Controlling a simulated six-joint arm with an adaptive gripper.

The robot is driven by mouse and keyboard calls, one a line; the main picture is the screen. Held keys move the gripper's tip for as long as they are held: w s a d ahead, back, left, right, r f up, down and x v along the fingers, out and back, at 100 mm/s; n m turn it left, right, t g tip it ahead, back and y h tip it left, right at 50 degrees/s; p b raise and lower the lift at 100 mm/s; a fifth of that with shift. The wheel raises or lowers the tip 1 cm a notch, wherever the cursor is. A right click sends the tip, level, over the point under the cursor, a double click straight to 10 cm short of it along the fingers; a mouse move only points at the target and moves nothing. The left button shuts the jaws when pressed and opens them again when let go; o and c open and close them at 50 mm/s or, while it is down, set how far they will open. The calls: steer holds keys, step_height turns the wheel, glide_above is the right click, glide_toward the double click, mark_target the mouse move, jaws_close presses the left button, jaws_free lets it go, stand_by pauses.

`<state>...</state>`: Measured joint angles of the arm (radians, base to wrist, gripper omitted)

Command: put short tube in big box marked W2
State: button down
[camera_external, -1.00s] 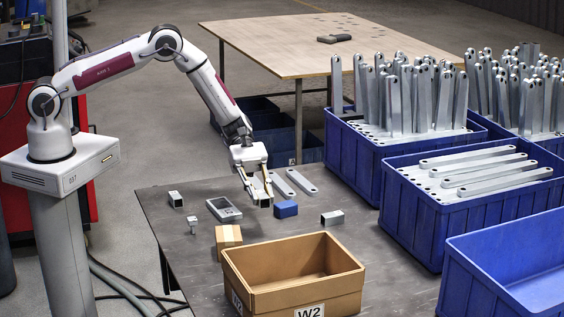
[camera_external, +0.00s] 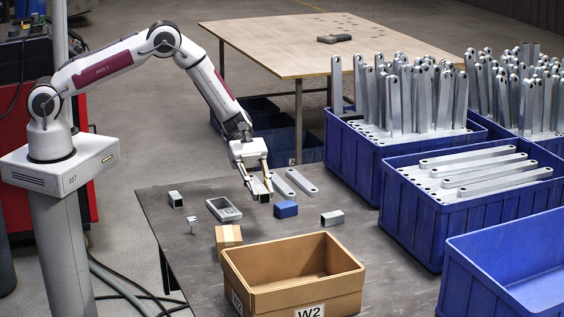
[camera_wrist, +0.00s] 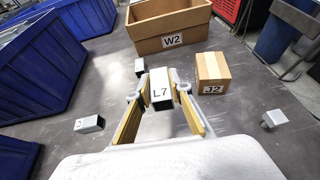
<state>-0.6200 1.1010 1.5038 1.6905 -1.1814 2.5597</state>
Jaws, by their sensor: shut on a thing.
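My gripper (camera_external: 258,190) is shut on a short grey tube (camera_external: 264,197), low over the table on the far side of the big box. I cannot tell whether the tube touches the table.
A small carton (camera_external: 229,237), marked J2 in the wrist view (camera_wrist: 212,73), stands beside the big box. A blue block (camera_external: 286,209), a grey device (camera_external: 223,209) and other short tubes (camera_external: 332,217) lie around. Blue crates (camera_external: 410,228) stand to the right.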

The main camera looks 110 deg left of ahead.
steer(key=s+d+r, duration=0.3)
steer(key=s+d, duration=0.4)
steer(key=s+d+r, duration=0.3)
steer(key=s+d, duration=0.5)
steer(key=shift+r+m+g+h, duration=0.3)
steer(key=shift+r+m+g, duration=0.1)
steer(key=shift+a, duration=0.1)
stand_by(0.6)
steer(key=w+a+f, duration=0.2)
steer(key=a, duration=0.7)
steer(key=w+a+f+n, duration=0.1)
steer(key=w+a+f, duration=0.1)
steer(key=a, duration=0.7)
steer(key=w+a+f+t+y, duration=0.1)
steer(key=w+a+f, duration=0.1)
steer(key=a, duration=0.7)
steer(key=shift+w+f, duration=0.25)
steer(key=shift+w, duration=0.5)
